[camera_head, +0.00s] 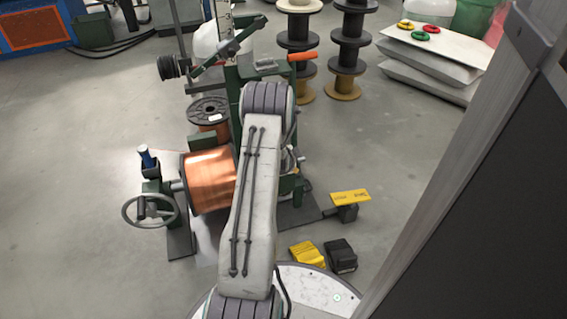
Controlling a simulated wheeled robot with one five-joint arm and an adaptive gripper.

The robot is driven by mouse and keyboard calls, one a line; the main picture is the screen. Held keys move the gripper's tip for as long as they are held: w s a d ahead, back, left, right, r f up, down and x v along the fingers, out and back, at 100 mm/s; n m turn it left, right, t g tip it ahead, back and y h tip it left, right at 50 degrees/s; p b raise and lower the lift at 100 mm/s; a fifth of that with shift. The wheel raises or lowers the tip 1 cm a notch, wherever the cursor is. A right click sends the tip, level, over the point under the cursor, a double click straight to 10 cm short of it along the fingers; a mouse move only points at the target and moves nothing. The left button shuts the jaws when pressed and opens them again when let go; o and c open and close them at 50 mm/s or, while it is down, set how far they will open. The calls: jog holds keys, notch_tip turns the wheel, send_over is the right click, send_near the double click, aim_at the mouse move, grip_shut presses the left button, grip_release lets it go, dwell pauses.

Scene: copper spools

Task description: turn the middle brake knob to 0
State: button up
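A green winding machine (232,95) stands in the middle of the head view, with a large copper spool (208,180) on its left side.
A yellow pedal box (307,254) and a black one (341,256) lie on the floor at the right, near a yellow plate (350,197). A grey panel (470,170) blocks the right side. Empty spools (352,42) and sacks (435,50) stand behind. Left floor is clear.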

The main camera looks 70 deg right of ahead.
jog(key=shift+c, duration=0.5)
jog(key=shift+r, duration=0.1)
jog(key=c, duration=1.1)
